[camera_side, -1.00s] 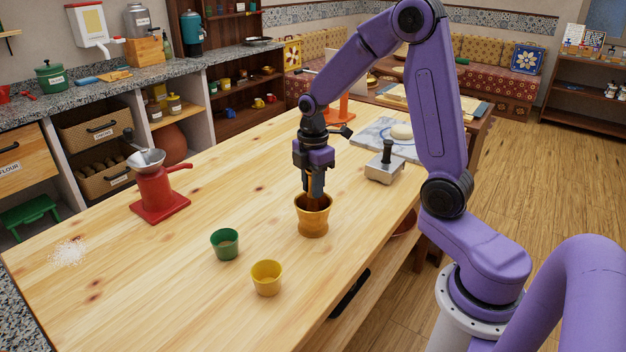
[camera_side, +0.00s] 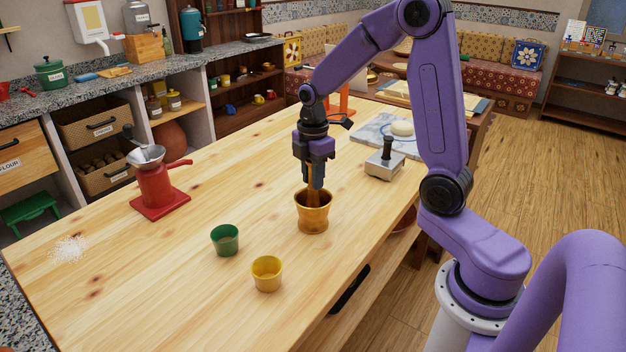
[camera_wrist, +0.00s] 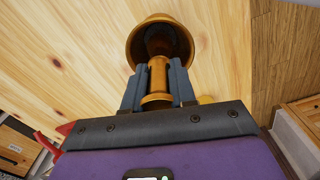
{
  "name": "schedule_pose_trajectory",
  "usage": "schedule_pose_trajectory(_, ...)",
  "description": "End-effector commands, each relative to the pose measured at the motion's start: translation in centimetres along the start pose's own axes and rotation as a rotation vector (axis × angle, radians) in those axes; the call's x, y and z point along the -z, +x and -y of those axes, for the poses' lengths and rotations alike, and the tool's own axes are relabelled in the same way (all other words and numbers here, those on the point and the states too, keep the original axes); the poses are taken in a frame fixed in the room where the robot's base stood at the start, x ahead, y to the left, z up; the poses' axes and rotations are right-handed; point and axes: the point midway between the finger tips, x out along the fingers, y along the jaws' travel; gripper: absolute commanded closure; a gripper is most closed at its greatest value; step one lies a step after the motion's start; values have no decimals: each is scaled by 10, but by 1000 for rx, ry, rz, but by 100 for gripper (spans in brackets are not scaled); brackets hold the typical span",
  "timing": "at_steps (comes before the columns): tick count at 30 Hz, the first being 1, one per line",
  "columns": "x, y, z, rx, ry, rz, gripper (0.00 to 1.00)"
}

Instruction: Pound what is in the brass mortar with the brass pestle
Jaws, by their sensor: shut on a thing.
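The brass mortar (camera_side: 313,218) stands upright on the wooden table below my gripper. My gripper (camera_side: 316,185) points down over it and is shut on the brass pestle (camera_side: 313,198), whose lower part reaches down inside the mortar's mouth. In the wrist view the pestle (camera_wrist: 158,78) sits between the two grey fingers (camera_wrist: 158,85), with the mortar (camera_wrist: 160,22) beyond it. The mortar's inside is dark, and I cannot make out what is in it or whether the pestle touches the bottom.
A green cup (camera_side: 225,240) and a yellow cup (camera_side: 267,274) stand in front. A red grinder (camera_side: 158,188) is at the left, near spilled white grains (camera_side: 70,249). A metal press with a black handle (camera_side: 385,162) and a marble board (camera_side: 372,130) lie behind at right.

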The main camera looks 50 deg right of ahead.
Motion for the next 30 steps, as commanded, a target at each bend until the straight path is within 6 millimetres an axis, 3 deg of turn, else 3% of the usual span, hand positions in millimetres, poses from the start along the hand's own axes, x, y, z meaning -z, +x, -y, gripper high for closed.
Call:
schedule_pose_trajectory(8, 0, 0, 0, -2, 0, 0, 100)
schedule_pose_trajectory(24, 0, 30, 0, -1, 0, 0, 100)
schedule_pose_trajectory(30, 0, 28, -1, -3, 0, -1, 100)
